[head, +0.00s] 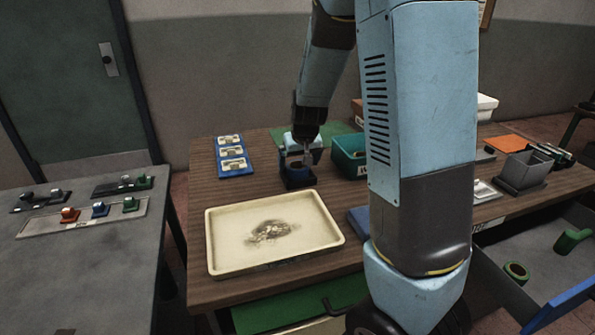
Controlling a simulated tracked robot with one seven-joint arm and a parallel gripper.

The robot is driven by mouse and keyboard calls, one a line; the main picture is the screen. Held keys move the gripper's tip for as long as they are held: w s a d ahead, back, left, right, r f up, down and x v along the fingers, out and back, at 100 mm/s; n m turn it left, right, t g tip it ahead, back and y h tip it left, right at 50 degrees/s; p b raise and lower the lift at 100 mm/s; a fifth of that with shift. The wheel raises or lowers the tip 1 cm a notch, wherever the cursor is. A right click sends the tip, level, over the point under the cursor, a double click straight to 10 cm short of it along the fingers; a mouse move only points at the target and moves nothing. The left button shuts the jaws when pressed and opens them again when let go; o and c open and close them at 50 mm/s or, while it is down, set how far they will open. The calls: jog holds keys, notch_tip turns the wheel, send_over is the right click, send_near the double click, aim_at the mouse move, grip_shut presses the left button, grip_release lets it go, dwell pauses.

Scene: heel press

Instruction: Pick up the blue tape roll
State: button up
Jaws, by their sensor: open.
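My gripper (298,162) points down over the wooden table, behind the cream tray, with its jaws open. A dark blue round thing (297,181), which looks like the blue tape roll, stands on the table directly under the gripper. The fingertips are at or just above its top; I cannot tell whether they touch it. The gripper hides part of its upper side.
A cream tray (217,255) with a dark stain lies in front. A teal bin (349,160) stands close on the right, and a blue board with several pale pieces (233,158) lies on the left. My arm hides the table's middle right.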

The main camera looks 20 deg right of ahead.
jog(key=shift+w+f, duration=0.3)
jog(key=shift+f, duration=0.35)
